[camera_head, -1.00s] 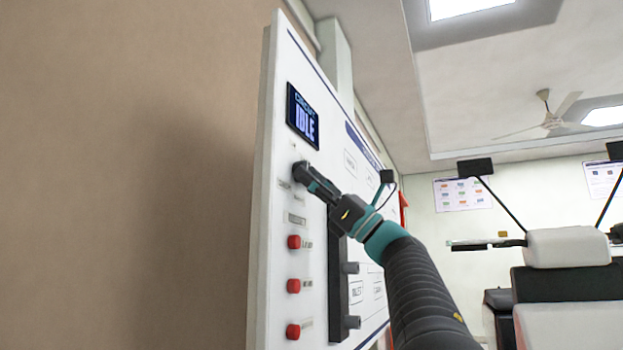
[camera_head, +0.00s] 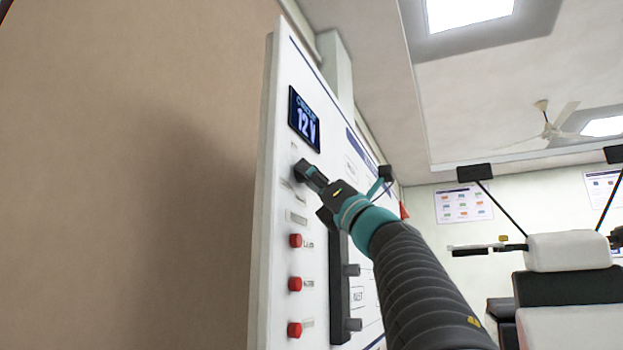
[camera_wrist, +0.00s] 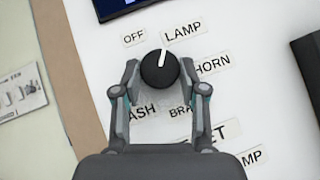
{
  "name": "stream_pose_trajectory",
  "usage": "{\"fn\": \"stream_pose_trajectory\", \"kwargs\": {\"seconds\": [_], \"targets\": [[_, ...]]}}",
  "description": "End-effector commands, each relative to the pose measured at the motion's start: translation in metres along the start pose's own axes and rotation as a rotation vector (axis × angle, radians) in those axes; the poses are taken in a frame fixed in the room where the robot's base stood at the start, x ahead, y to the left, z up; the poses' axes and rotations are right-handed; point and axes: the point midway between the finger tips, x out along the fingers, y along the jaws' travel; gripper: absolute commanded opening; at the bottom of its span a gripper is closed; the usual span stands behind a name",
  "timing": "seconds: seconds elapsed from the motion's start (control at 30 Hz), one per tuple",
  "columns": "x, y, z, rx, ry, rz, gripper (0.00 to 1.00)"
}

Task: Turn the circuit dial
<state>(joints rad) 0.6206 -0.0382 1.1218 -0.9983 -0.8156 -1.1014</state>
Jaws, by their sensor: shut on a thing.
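The circuit dial (camera_wrist: 159,69) is a round black knob with a white pointer line on the white panel (camera_head: 268,230). In the wrist view its pointer is aimed up and slightly right, at the LAMP label (camera_wrist: 184,31). My gripper (camera_wrist: 160,78) has one finger on each side of the knob and is shut on it. The knob is mostly hidden there by the fingers.
OFF (camera_wrist: 134,38) and HORN (camera_wrist: 212,65) labels flank LAMP; lower labels are partly covered by the fingers. Several red buttons (camera_head: 295,284) run down the panel below the dial. A dark vertical bar (camera_head: 339,285) with grey knobs stands to their right.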

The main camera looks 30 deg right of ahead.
Motion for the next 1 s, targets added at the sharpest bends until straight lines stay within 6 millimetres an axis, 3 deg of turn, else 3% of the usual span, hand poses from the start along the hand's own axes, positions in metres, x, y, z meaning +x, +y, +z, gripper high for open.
{"fn": "stream_pose_trajectory", "kwargs": {"seconds": [0.4, 0.9, 0.93, 1.0], "targets": [[0.0013, 0.0048, 0.0008, 0.124, 0.002, -0.121, 0.07], [0.0008, 0.0042, 0.0001, 0.137, 0.002, -0.135, 0.07], [0.0009, 0.0042, 0.0001, 0.137, 0.002, -0.135, 0.47], [0.0008, 0.0041, 0.0002, 0.137, 0.001, -0.135, 0.65]]}}
